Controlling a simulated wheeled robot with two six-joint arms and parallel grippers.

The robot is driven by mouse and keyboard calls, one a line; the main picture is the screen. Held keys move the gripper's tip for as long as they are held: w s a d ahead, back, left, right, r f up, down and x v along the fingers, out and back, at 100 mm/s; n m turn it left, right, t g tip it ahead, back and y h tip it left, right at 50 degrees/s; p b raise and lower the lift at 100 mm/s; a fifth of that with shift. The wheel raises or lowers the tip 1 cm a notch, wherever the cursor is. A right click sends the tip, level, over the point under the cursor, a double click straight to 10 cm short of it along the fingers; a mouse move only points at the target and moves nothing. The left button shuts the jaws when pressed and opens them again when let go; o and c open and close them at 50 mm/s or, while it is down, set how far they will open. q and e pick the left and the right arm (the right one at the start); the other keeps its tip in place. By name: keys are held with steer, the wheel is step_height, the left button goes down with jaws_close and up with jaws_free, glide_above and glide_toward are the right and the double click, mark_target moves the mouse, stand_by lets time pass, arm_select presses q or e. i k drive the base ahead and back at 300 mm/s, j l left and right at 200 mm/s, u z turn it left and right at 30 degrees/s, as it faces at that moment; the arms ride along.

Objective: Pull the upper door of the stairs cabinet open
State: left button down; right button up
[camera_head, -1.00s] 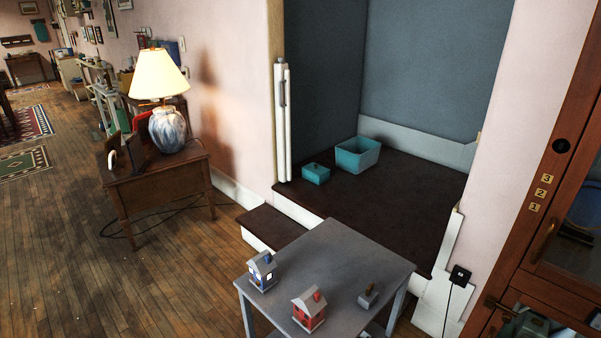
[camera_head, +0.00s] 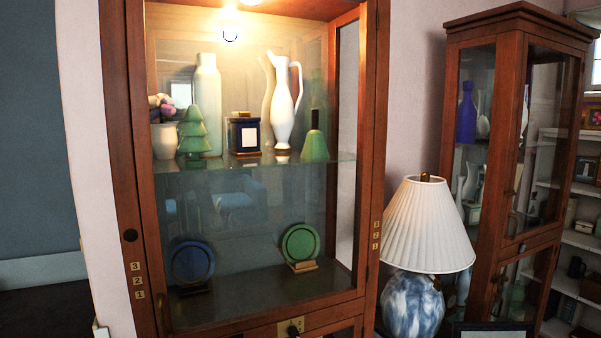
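The wooden cabinet beside the blue-grey alcove (camera_head: 118,120) fills the middle of the view. Its upper glass door (camera_head: 250,210) looks shut, and the lit shelves show through the glass. A small handle (camera_head: 167,312) shows faintly low on the door's left side. Below the door a brass plate (camera_head: 291,328) with a dark knob or key is cut off by the bottom edge. Neither of my grippers is in view.
A lamp (camera_head: 428,225) with a blue-and-white base stands close to the right of this cabinet. A second glass-fronted cabinet (camera_head: 510,130) stands behind the lamp. White shelves (camera_head: 585,180) are at the far right. The alcove (camera_head: 30,150) lies left.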

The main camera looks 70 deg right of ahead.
mark_target(137, 63)
steer(key=z, duration=2)
